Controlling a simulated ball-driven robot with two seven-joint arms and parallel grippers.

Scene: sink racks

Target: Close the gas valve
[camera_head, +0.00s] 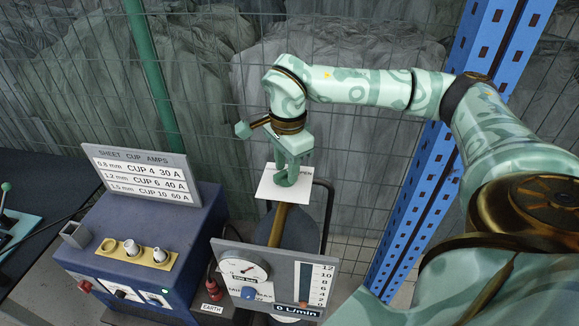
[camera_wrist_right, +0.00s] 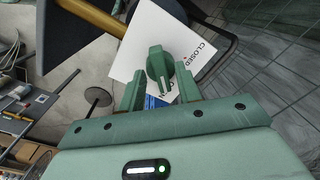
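The gas valve has a green knob, seen in the right wrist view (camera_wrist_right: 158,66), in front of a white card (camera_wrist_right: 143,35). The card reads CLOSED on its right side, and a partly hidden word ending in N sits near the knob's lower end. The knob's long grip points down toward that word. In the head view the card (camera_head: 265,190) stands on a brass-coloured pipe (camera_head: 278,226). My right gripper (camera_wrist_right: 160,72) is open, one finger on each side of the knob; contact cannot be told. It also shows in the head view (camera_head: 291,178), pointing down, partly hiding the knob. My left gripper is out of view.
A flow gauge panel (camera_head: 232,285) with a dial stands in front of the pipe. A blue welding box (camera_head: 195,232) with a cup-size sign (camera_head: 140,174) stands to the left. A blue rack post (camera_head: 428,150) is close on the right, and wire mesh runs behind.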

